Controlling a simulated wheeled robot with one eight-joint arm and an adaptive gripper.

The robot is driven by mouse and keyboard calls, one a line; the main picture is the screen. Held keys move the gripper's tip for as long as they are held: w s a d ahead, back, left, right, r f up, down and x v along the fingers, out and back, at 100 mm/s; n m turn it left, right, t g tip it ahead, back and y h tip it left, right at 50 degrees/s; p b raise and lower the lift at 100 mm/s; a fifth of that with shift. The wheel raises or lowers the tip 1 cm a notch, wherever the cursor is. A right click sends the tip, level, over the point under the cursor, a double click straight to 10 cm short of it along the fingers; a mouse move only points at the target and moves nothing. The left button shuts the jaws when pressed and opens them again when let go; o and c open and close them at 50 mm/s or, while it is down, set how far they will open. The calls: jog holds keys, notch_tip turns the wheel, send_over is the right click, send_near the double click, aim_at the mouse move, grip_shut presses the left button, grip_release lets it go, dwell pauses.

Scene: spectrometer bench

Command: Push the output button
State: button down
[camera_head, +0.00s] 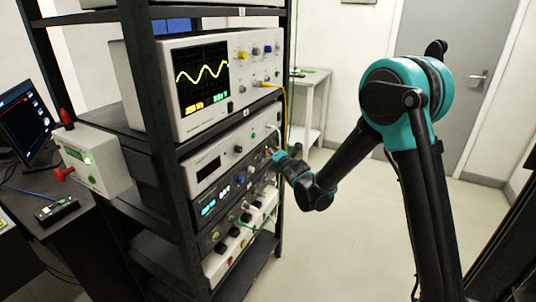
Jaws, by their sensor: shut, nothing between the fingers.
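A black rack holds stacked instruments facing right. The middle unit (210,170) is a light panel with a dark red display and knobs. Below it is a dark unit with a blue display (208,208). My gripper (276,155) is at the right end of these panels, close to their front, small in view and partly hidden by my wrist. It looks shut and empty. I cannot pick out the output button; buttons near the gripper are too small or covered. I cannot tell whether the fingertips touch a panel.
An oscilloscope (203,80) showing a yellow wave sits above, with a yellow cable (282,110) hanging from its front. Green and white cables hang across the lower units. A white box (93,160) with red terminals stands left. Open floor lies to the right.

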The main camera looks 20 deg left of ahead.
jog(key=shift+d, duration=0.15)
jog(key=shift+s+d, duration=0.15)
jog(key=shift+d, duration=1.35)
jog(key=shift+s+d, duration=0.1)
jog(key=shift+d, duration=1.35)
